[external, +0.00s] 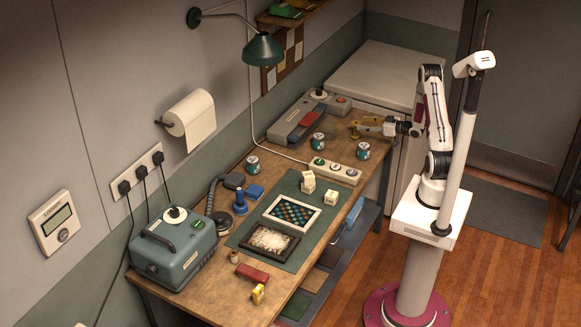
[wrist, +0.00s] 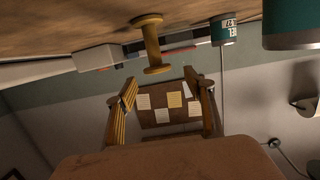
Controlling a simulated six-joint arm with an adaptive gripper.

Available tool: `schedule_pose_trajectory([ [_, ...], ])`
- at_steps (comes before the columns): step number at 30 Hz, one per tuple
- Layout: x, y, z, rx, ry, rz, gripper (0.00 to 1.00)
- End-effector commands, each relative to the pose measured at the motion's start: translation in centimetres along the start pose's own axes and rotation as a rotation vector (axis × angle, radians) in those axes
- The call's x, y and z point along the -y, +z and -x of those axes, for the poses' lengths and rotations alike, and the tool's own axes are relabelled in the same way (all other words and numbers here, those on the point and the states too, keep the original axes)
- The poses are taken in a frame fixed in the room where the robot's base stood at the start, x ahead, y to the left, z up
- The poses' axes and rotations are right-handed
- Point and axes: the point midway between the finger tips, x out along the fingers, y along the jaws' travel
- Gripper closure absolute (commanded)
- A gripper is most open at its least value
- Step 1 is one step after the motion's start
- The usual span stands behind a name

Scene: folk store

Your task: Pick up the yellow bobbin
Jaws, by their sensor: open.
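The yellow bobbin (wrist: 152,45) stands on the wooden bench top, which fills the upper part of the tilted wrist view. It has a narrow waist and wider round ends. My gripper (wrist: 161,80) is open, with its two ribbed yellow fingers apart and nothing between them. The bobbin appears just beyond the fingertips, apart from them. In the external view my gripper (external: 362,127) reaches over the far right end of the bench, low over the top. There I cannot clearly tell the bobbin from the fingers.
A teal-labelled can (wrist: 223,30) and a nearer one (wrist: 290,25) stand right of the bobbin in the wrist view. The external view shows a grey machine (external: 310,117), a socket strip (external: 332,171), a green mat (external: 252,228) with trays, and a lamp (external: 263,49).

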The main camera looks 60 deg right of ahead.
Motion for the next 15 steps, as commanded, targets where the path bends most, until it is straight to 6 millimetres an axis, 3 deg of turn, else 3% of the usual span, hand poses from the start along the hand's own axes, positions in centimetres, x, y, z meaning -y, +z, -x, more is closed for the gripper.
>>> schedule_pose_trajectory([
  [5, 0.0, 0.2, -0.6, 0.0, -0.001, 0.0, 0.47],
  [15, -0.3, 0.7, -4.0, -0.001, -0.002, 0.002, 0.47],
])
